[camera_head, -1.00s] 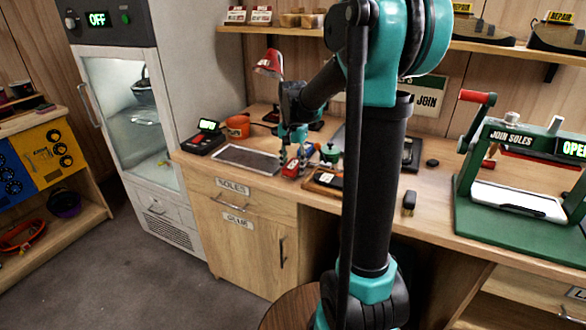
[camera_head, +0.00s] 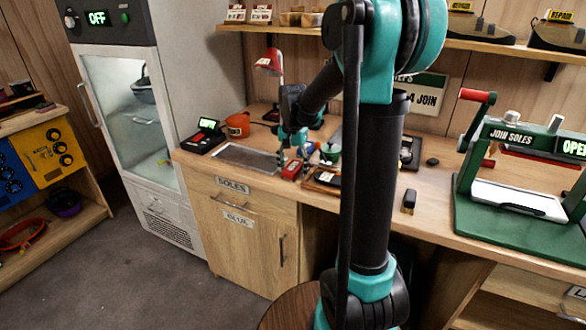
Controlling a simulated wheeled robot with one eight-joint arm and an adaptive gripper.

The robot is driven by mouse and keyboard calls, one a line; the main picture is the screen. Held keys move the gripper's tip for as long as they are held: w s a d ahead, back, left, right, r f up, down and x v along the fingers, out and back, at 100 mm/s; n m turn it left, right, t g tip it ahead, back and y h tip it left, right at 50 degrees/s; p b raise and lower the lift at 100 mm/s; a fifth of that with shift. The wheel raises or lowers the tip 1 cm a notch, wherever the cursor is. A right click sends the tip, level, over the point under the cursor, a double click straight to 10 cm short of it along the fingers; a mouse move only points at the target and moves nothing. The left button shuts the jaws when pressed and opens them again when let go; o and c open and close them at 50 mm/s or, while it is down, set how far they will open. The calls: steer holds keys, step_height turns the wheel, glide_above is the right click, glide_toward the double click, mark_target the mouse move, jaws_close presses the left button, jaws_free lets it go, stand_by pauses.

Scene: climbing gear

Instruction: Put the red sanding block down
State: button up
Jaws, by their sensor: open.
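The red sanding block (camera_head: 291,170) is on the wooden workbench (camera_head: 400,208), just right of a flat dark tray-like mat (camera_head: 247,158). My gripper (camera_head: 293,158) is right at the block, pointing down, with its fingers at the block's upper part. The gripper is open. The block looks to be resting on the bench top. The fingers are small in this view, and I cannot tell whether one still touches the block.
A green pot (camera_head: 330,152) and a small wooden tray (camera_head: 322,180) stand close to the right of the block. A red lamp (camera_head: 268,63) and an orange pot (camera_head: 238,125) are behind. A green sole press (camera_head: 515,190) stands at the right. The bench's front middle is mostly clear.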

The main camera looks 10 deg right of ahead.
mark_target(293, 166)
step_height(293, 166, up, 12)
steer(key=shift+r, duration=0.25)
stand_by(0.3)
